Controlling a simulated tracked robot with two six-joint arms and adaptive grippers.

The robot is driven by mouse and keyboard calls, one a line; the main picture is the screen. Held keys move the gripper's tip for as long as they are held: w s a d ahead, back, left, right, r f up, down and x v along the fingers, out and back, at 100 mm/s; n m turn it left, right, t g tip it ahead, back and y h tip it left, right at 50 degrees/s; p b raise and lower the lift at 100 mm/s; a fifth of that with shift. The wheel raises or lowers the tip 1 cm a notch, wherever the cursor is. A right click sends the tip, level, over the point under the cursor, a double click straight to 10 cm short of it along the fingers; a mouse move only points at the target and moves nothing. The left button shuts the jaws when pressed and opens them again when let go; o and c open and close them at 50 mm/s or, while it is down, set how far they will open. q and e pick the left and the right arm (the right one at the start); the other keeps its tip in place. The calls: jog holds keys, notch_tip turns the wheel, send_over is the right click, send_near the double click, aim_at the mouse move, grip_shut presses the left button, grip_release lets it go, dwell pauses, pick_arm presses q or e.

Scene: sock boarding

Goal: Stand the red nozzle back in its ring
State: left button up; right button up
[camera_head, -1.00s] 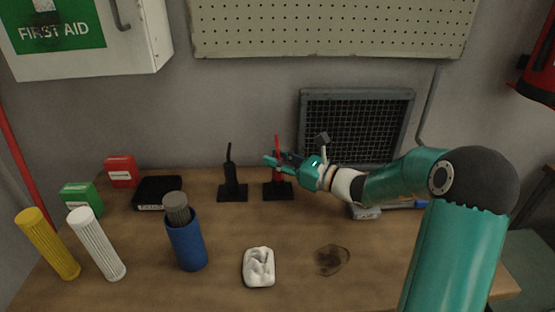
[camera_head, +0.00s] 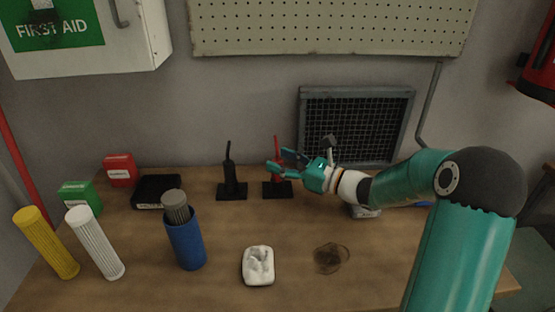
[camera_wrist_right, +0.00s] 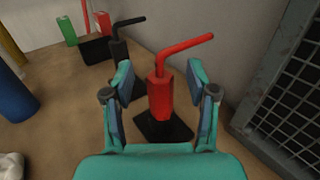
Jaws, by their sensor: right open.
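The red nozzle (camera_head: 277,146) stands upright on a square black base (camera_head: 270,192) near the back of the table. In the right wrist view the nozzle (camera_wrist_right: 160,98) has a thick body and a bent spout pointing right. Its lower end meets the black base (camera_wrist_right: 165,130); the ring itself cannot be made out. My right gripper (camera_head: 280,163) is open, reaching in from the right at the nozzle. In the wrist view its fingers (camera_wrist_right: 161,80) stand on either side of the nozzle with gaps, apart from it. My left gripper is not in view.
A black nozzle (camera_head: 230,172) on its own base stands just left. A blue cup (camera_head: 186,245) with a grey ribbed cylinder, white and yellow cylinders, and small boxes are further left. A grille (camera_head: 355,125) is behind.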

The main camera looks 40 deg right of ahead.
jog(key=v, duration=1)
jog(key=shift+s, duration=0.2)
